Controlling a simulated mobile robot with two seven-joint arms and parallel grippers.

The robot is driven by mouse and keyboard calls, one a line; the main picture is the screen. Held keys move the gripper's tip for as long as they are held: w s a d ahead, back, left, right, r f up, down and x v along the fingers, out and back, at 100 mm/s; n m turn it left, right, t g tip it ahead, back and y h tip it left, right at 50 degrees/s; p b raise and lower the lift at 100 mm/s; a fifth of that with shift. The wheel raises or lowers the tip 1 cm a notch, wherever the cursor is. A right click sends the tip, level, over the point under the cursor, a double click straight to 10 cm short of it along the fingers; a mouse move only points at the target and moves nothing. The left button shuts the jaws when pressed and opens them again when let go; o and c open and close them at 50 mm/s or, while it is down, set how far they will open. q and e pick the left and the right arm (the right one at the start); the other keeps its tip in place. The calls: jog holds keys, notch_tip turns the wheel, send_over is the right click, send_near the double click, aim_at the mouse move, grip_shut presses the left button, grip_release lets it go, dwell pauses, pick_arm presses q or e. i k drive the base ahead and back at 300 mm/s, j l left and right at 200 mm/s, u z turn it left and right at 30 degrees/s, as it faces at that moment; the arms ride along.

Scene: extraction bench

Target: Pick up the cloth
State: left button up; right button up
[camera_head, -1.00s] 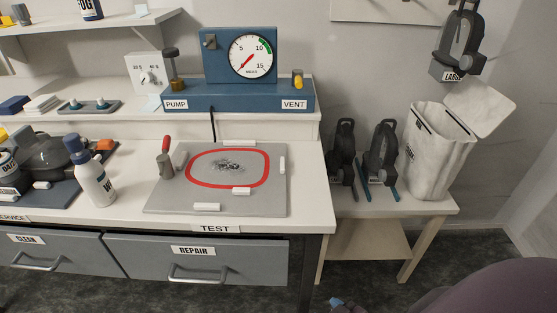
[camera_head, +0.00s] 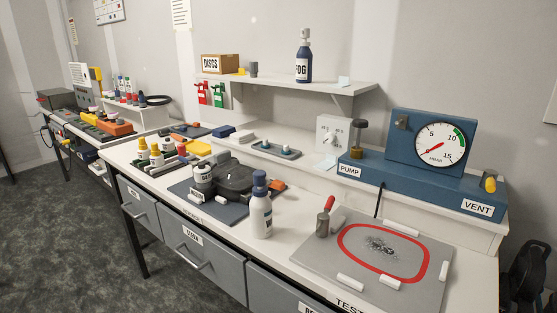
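I cannot tell for sure which thing is the cloth. A flat white stack (camera_head: 241,137), which may be folded cloth, lies on the raised ledge at the back of the bench, beside a dark blue block (camera_head: 221,132). Small pale blue pieces also show: one on the upper shelf (camera_head: 344,82) and one on the ledge (camera_head: 327,163) below the white dial box. They are too small to tell if they are cloth. Neither of my grippers is in view.
A blue-capped bottle (camera_head: 261,212) and a dark round device on a mat (camera_head: 235,180) stand on the bench. A grey plate with a red ring (camera_head: 345,238) lies front right. The blue gauge unit (camera_head: 428,180) stands behind it. Floor at the left (camera_head: 70,245) is clear.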

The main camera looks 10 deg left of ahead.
aim_at(241, 137)
jog(key=j+z, duration=0.15)
jog(key=z, duration=0.3)
jog(key=i+j+z, duration=0.1)
jog(key=z, duration=0.35)
jog(key=j+z, duration=0.5)
jog(key=j, duration=0.35)
jog(key=k+j+z, duration=0.1)
jog(key=j, duration=0.35)
jog(key=k+j+z, duration=0.1)
jog(key=j, duration=0.3)
